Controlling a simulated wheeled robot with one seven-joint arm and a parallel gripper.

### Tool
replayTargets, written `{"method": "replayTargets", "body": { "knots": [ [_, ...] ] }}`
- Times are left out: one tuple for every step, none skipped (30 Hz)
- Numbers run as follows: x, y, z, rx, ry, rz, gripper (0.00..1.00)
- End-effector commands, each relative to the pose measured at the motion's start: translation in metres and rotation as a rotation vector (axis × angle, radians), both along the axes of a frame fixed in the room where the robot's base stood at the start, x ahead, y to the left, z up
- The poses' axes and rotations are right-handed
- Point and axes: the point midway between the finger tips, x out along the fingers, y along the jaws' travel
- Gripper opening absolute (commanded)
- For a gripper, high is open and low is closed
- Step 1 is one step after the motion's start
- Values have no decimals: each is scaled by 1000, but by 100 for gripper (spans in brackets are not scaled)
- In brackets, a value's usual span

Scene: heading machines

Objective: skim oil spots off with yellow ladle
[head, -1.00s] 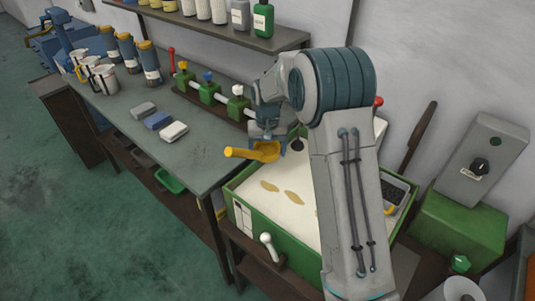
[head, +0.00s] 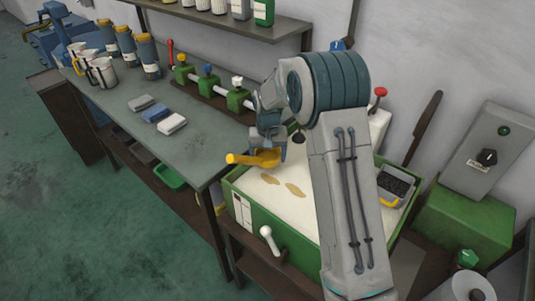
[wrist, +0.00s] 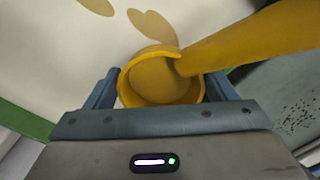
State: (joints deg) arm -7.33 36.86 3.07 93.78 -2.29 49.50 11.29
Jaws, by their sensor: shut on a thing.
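My gripper (head: 268,148) is shut on the yellow ladle (head: 236,158), above the far left part of the green tank (head: 292,250). In the wrist view the ladle's round bowl (wrist: 160,82) sits between the two fingers, and its handle (wrist: 255,45) runs to the upper right. The tank holds whitish liquid. Two brown oil spots lie on it in the head view, one at left (head: 270,179) and one at right (head: 295,190). The wrist view also shows an oil spot beyond the bowl (wrist: 152,24). My arm hides part of the tank.
A grey container with dark mesh and a yellow front (head: 396,184) is at the tank's right side. A white lever (head: 268,240) is on its front. A workbench (head: 120,122) with cups, blocks and green valves (head: 238,99) stands at left. A control box (head: 486,150) is at right.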

Motion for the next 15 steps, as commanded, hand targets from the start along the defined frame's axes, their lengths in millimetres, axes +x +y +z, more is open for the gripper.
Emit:
{"method": "replayTargets", "body": {
  "knots": [
    [0,0,-6,0,1,0,60],
    [0,0,-8,0,1,0,60],
    [0,0,-11,0,1,0,60],
    [0,0,-13,0,1,0,60],
    [0,0,-15,0,1,0,60],
    [0,0,-18,0,1,0,60],
    [0,0,-20,0,1,0,60],
    [0,0,-22,0,0,0,60],
    [0,0,-25,0,0,0,60],
    [0,0,-27,0,1,0,60],
    [0,0,-29,0,1,0,60],
    [0,0,-32,0,1,0,60],
    [0,0,-34,0,1,0,60],
    [0,0,-36,0,1,0,60],
    [0,0,-39,0,1,0,60]
  ]
}}
